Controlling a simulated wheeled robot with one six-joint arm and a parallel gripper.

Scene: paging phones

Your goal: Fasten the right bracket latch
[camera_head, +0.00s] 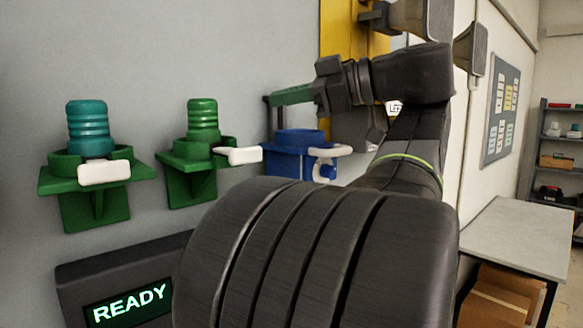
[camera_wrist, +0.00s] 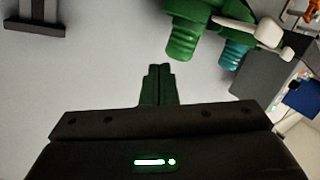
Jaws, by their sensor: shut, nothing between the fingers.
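In the head view, the right bracket (camera_head: 297,143) is blue, wall-mounted and ring-topped, with no cylinder showing in it. A white latch (camera_head: 330,151) is at its right side; whether it is fastened I cannot tell. The middle bracket (camera_head: 190,181) is green and holds a green ribbed cylinder (camera_head: 202,117); its white latch (camera_head: 238,155) sticks out to the right. The left bracket (camera_head: 97,202) is green and holds a teal cylinder (camera_head: 88,127), with a white latch (camera_head: 104,173) across its front. My gripper (camera_head: 272,98) is shut and empty above the blue bracket; its green fingers also show in the wrist view (camera_wrist: 159,72).
A dark box with a READY display (camera_head: 130,304) is below the green brackets. A grey table (camera_head: 522,236) stands at the right, with shelves (camera_head: 558,158) behind it. A yellow panel (camera_head: 345,35) is on the wall behind my arm. My arm covers much of the centre.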

